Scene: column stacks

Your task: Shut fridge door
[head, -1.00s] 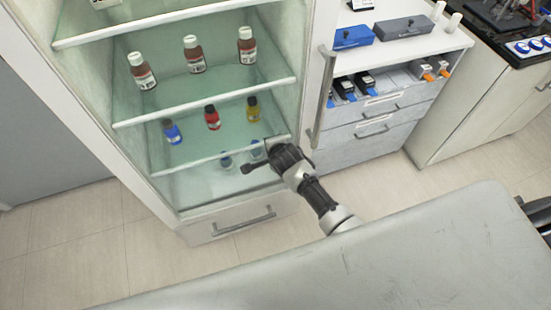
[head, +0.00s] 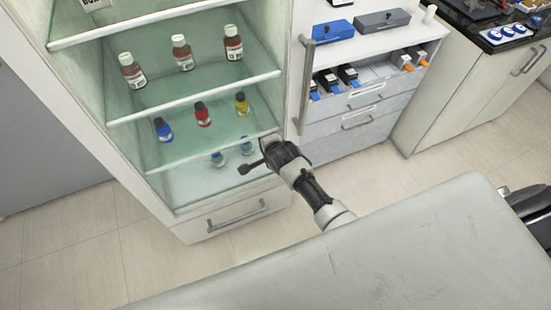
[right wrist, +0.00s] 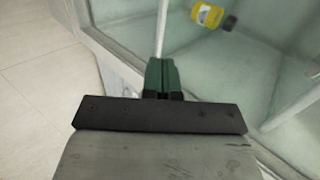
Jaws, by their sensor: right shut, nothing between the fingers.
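The fridge is the tall white cabinet with a pale green inside; its right frame strip (head: 285,60) carries a long vertical grey handle (head: 305,85). Shelves and bottles show clearly, and I cannot tell whether a glass door lies in front of them. My right gripper (head: 250,168) is at the lower right of the fridge opening, by the lowest shelf edge. In the right wrist view its green fingers (right wrist: 161,75) are together and empty, close to a white shelf edge (right wrist: 163,30). I cannot tell whether they touch it. My left gripper is not in view.
Brown bottles (head: 182,53) and coloured bottles, including a yellow one (head: 242,104), stand on the shelves. A drawer handle (head: 237,215) is below. A drawer unit (head: 350,140) stands to the right. Bare floor (head: 75,240) lies at left; a grey surface (head: 400,250) fills the foreground.

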